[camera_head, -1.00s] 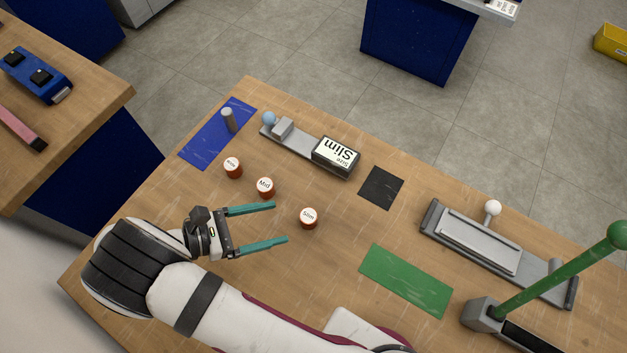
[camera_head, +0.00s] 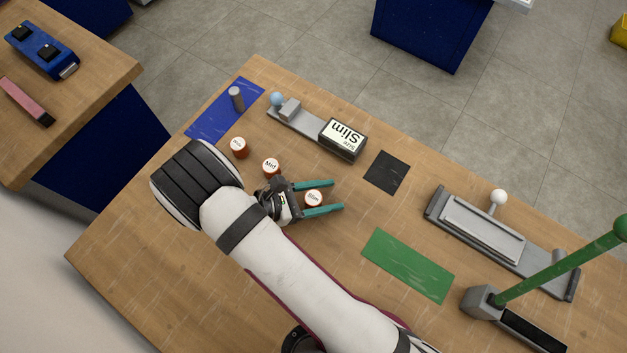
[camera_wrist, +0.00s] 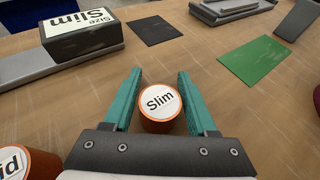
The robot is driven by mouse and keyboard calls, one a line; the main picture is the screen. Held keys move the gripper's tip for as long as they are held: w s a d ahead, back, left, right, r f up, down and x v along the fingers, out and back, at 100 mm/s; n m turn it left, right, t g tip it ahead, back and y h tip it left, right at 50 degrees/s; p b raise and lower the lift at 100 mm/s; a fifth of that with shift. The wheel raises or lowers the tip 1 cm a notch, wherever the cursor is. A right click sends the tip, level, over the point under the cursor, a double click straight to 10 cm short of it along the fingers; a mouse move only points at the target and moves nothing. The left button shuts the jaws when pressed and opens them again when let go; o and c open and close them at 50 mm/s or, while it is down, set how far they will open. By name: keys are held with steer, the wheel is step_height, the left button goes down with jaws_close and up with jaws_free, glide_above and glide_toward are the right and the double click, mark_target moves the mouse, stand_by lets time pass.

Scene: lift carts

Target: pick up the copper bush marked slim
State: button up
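The copper bush marked slim (camera_head: 313,198) stands upright on the wooden table, its white label reading "Slim" in the wrist view (camera_wrist: 159,103). My gripper (camera_head: 332,196) is open, with one teal finger on each side of the bush. In the wrist view the fingers (camera_wrist: 158,84) stand around it, with a narrow gap visible at the right and the left finger very near it. The bush marked mid (camera_head: 271,167) stands just behind my gripper, and it is partly cut off in the wrist view (camera_wrist: 28,163). Another copper bush (camera_head: 239,147) stands farther left.
A dark block labelled "Size Slim" (camera_head: 342,139) sits on a grey fixture (camera_head: 295,121). A black mat (camera_head: 387,172), a green mat (camera_head: 407,265) and a blue mat (camera_head: 213,122) with a grey pin lie on the table. A grey slide fixture (camera_head: 481,233) and green lever (camera_head: 560,265) stand right.

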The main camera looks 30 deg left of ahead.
jaws_close()
steer(key=shift+r, duration=0.1)
